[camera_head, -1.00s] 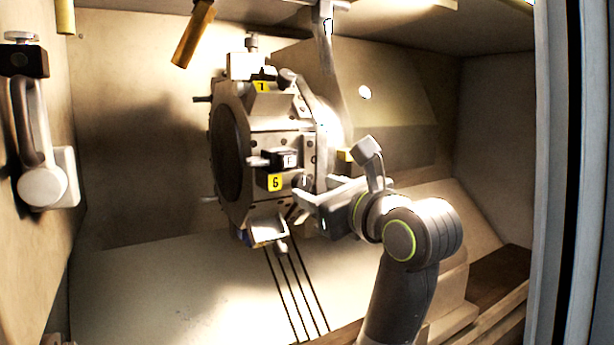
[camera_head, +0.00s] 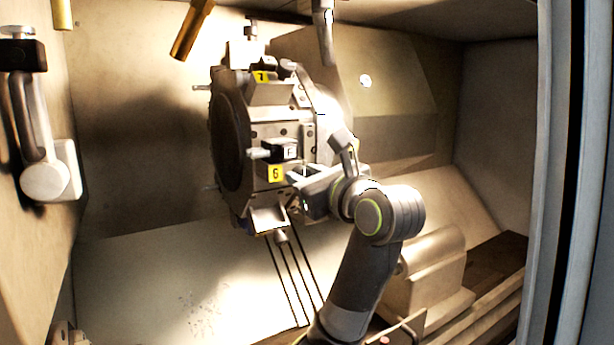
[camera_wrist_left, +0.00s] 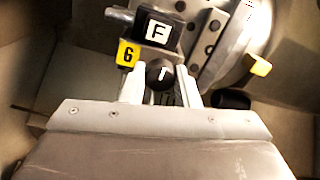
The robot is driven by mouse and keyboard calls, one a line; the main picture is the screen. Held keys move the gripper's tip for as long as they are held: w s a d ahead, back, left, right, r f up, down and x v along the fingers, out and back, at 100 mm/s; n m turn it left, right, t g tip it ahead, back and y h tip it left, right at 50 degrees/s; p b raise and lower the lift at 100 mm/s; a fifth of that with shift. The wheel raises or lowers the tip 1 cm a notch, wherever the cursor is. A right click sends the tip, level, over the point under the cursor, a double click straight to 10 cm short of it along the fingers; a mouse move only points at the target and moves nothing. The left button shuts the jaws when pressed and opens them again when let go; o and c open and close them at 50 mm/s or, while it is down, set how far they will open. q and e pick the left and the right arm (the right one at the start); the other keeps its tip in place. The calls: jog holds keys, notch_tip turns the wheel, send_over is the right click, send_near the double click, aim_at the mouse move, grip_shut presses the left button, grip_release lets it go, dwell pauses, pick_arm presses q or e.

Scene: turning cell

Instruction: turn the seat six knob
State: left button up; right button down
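The yellow seat six label (camera_head: 275,173) is on the turret (camera_head: 229,140), below a black block marked F (camera_head: 288,152). In the left wrist view the label (camera_wrist_left: 127,54) and F block (camera_wrist_left: 158,31) are at the top. A round dark knob with a white mark (camera_wrist_left: 160,73) sits just below the F block. My left gripper (camera_head: 291,178) reaches the turret from the right. In the wrist view its two pale fingers (camera_wrist_left: 161,88) are apart, one on each side of the knob; contact is not clear. The knob is not clearly visible in the head view. My right gripper is not in view.
A seat seven label (camera_head: 261,77) and its holder are above on the turret. A brass-coloured bar (camera_head: 192,30) and a grey cylinder (camera_head: 324,32) hang from above. A handle (camera_head: 43,180) is on the left wall. Open space lies below the turret.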

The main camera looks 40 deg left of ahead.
pick_arm(q)
jog(key=c, duration=0.3)
